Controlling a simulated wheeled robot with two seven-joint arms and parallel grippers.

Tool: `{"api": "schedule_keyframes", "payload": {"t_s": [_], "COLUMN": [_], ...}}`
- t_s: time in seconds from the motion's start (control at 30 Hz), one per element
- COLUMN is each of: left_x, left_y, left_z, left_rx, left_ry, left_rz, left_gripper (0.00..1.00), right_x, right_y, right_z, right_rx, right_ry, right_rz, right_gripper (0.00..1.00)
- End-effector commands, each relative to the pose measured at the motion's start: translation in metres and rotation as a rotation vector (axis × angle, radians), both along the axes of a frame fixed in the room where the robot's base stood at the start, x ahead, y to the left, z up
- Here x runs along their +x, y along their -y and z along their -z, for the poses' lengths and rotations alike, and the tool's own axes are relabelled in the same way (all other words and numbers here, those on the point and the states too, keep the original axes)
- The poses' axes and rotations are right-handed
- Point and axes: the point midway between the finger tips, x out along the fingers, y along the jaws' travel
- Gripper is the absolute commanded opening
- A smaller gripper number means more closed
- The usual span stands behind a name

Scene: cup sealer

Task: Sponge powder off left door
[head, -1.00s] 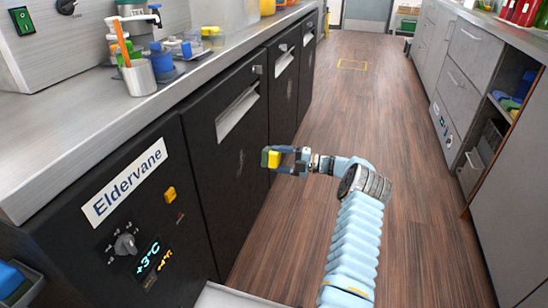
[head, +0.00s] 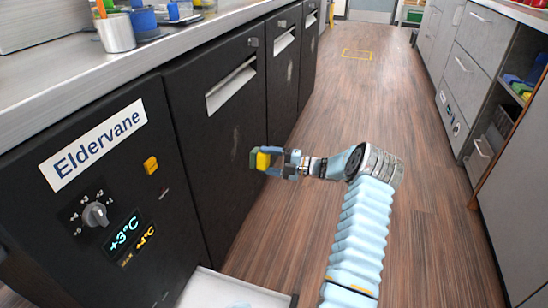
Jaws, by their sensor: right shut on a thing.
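The left door (head: 190,110) is the black fridge door just right of the control panel, with a pale slot handle (head: 231,86) at its top. A faint pale smudge (head: 236,137) shows on its right part. My right gripper (head: 275,158) is shut on a yellow sponge (head: 262,160) with a darker side. It holds the sponge in front of the lower right part of the left door; I cannot tell whether they touch. My left gripper is not in view.
The control panel (head: 97,215) with its knob and display is at left. A steel counter (head: 180,40) runs above the doors and holds a metal cup (head: 116,33). Grey cabinets (head: 520,190) line the right side. The wooden floor (head: 330,110) between is clear.

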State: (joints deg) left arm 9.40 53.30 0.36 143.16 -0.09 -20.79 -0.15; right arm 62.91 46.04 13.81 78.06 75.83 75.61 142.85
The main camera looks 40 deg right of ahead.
Motion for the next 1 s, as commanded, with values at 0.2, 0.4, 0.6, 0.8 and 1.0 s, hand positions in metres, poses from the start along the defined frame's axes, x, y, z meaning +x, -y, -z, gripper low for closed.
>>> {"api": "schedule_keyframes", "payload": {"t_s": [0.2, 0.4, 0.6, 0.8, 1.0], "left_x": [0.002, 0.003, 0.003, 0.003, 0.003], "left_y": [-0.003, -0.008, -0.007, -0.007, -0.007], "left_z": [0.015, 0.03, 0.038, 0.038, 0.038], "left_rx": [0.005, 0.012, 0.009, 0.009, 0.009], "left_ry": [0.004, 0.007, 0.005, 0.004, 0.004], "left_rz": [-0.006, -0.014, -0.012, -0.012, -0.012], "left_gripper": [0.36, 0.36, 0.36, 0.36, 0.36], "right_x": [0.016, 0.036, 0.049, 0.052, 0.052], "right_y": [-0.011, -0.021, -0.027, -0.029, -0.029], "right_z": [0.004, 0.004, 0.002, 0.0, 0.0], "right_rx": [-0.001, -0.002, -0.001, 0.0, -0.001], "right_ry": [0.002, 0.001, 0.001, 0.001, 0.001], "right_rz": [-0.001, -0.001, 0.0, 0.0, 0.0], "right_gripper": [0.45, 0.45, 0.45, 0.45, 0.45]}}
